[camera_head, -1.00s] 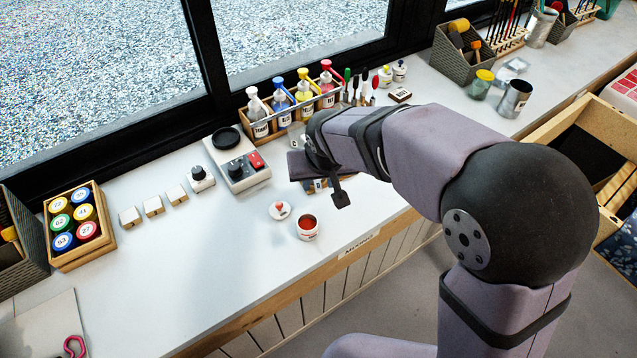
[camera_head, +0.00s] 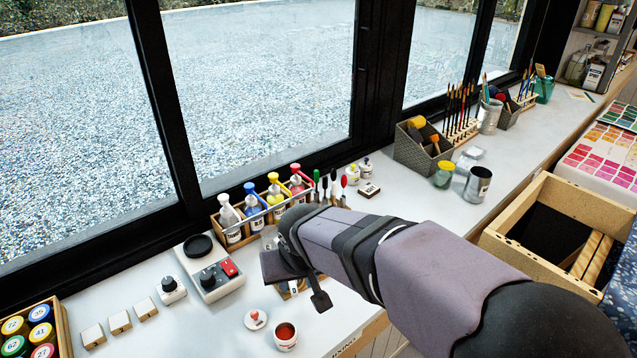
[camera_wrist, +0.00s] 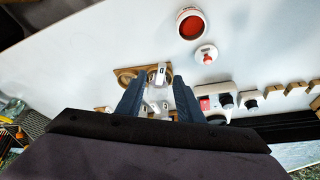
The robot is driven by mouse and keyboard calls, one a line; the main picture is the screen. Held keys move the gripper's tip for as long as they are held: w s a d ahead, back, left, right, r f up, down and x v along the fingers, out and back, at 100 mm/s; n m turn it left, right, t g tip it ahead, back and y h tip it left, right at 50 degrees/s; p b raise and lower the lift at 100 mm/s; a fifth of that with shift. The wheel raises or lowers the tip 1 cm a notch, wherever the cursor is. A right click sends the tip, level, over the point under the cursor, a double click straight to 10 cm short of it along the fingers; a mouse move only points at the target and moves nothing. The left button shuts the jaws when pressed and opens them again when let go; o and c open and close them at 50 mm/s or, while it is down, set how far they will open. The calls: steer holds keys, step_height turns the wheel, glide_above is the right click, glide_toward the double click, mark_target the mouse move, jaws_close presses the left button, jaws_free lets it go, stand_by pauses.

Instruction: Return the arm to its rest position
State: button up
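My arm reaches from the lower right over the white counter (camera_head: 240,318) in the head view. My gripper (camera_head: 302,290) hangs above the counter, right of the grey device with black knob and red switch (camera_head: 212,268). In the wrist view my gripper (camera_wrist: 158,82) has its two dark fingers spread apart. Small clear vessels and a wooden holder (camera_wrist: 126,75) show between and beyond the fingers. I see nothing clamped between them. The arm partly hides the holder in the head view.
An open jar of red colour (camera_head: 286,337) and a white lid with red knob (camera_head: 256,319) stand in front of the gripper. A rack of colour bottles (camera_head: 262,212) stands behind it by the window. Free counter lies around the jar.

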steer(key=s+d+f+m+g+p, duration=0.2)
steer(key=s+d, duration=0.5)
steer(key=d, duration=0.5)
steer(key=s+d+f+m+g+h+p, duration=0.1)
steer(key=s+d+f+m+g+p, duration=0.1)
steer(key=s+d, duration=0.6)
steer(key=d+p, duration=0.1)
steer(key=d, duration=0.2)
steer(key=shift+s+d+f+h, duration=0.25)
steer(key=shift+d+h, duration=0.05)
steer(key=shift+d, duration=0.05)
